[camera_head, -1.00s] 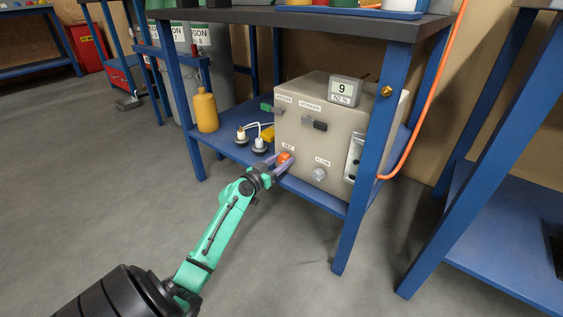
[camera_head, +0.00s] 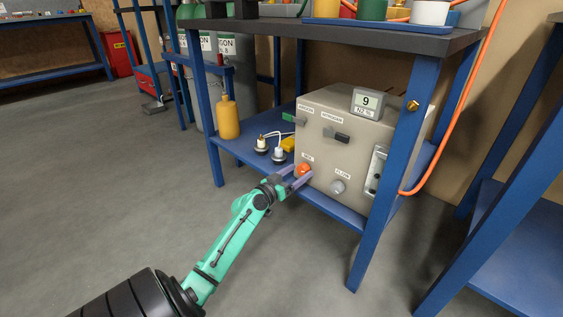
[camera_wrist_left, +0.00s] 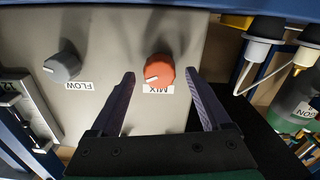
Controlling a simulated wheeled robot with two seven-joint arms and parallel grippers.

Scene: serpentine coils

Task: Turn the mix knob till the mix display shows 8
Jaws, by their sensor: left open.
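The mix knob (camera_head: 303,170) is a round orange-red knob low on the front of a beige box. The display (camera_head: 367,101) on top of the box reads 9. My left gripper (camera_head: 296,176) is open at the mix knob. In the left wrist view the knob (camera_wrist_left: 159,70), with a pale pointer mark, sits above an upside-down MIX label. The left gripper's fingers (camera_wrist_left: 160,78) stand one on each side of it, with visible gaps. My right gripper is not in view.
A grey flow knob (camera_head: 337,187) is right of the mix knob. Dark and green levers (camera_head: 342,138) sit higher on the box. A blue table leg (camera_head: 383,185) stands in front of its right side. A yellow bottle (camera_head: 228,118) and cables are to the left.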

